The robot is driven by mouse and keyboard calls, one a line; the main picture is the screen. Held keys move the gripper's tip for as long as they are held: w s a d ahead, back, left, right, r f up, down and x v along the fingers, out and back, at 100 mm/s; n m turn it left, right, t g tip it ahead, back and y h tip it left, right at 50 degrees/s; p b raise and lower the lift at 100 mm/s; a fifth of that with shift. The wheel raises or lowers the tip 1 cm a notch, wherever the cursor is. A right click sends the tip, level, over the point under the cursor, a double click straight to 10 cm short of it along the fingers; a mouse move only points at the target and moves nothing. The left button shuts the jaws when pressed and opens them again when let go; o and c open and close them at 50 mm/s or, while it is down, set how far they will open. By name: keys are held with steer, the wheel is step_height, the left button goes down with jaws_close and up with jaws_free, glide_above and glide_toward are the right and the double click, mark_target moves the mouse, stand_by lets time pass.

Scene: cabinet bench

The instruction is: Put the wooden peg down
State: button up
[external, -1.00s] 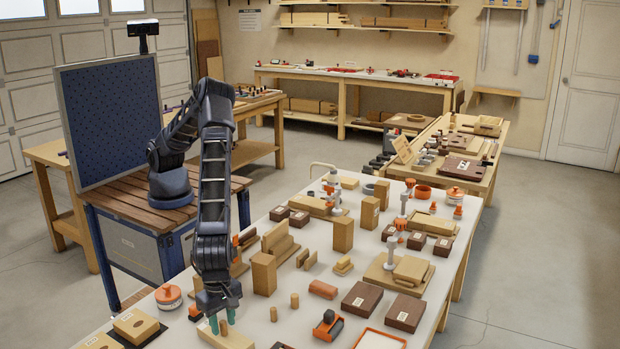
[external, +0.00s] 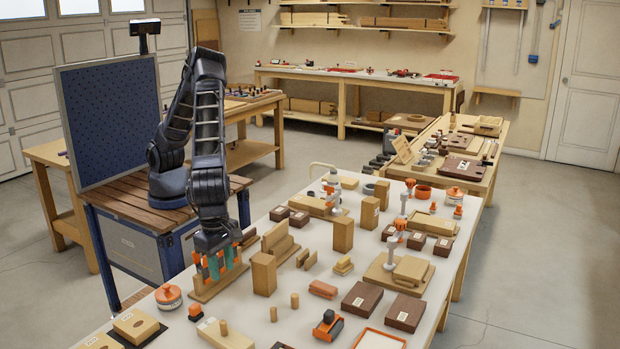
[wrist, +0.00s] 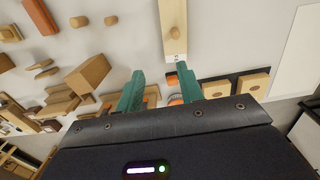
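A small wooden peg (external: 224,327) stands upright on a long light wooden block (external: 233,341) at the front of the white table. My gripper (external: 222,261) is above and behind the block, clear of the peg. In the wrist view the teal fingers of my gripper (wrist: 160,71) are apart with nothing held between them. How deep the peg sits in the block is hidden.
A tall wooden block (external: 263,274) is right of my gripper. An orange-lidded container (external: 168,296) is to the left. A red-orange block (external: 323,289) lies further right.

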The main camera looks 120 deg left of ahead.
steer(key=s+a+r+n+t, duration=0.1)
steer(key=s+a+r+n, duration=0.55)
steer(key=a, duration=0.25)
steer(key=s+a+r+n+y, duration=0.1)
steer(key=s+a+r+n, duration=0.5)
steer(key=a+r, duration=0.3)
steer(key=s+a+r+n+t, duration=0.1)
steer(key=s+a+r+n, duration=0.55)
steer(key=a, duration=0.35)
steer(key=s+a+n, duration=0.5)
steer(key=s, duration=0.3)
steer(key=s+a+n+t, duration=0.1)
steer(key=s+a+n, duration=0.4)
steer(key=s, duration=0.4)
steer(key=s+a+n+t+h, duration=0.1)
steer(key=s+a+n, duration=0.5)
steer(key=s, duration=0.3)
steer(key=shift+s+f+n, duration=0.15)
steer(key=shift+f+n, duration=0.25)
steer(key=shift+n, duration=0.2)
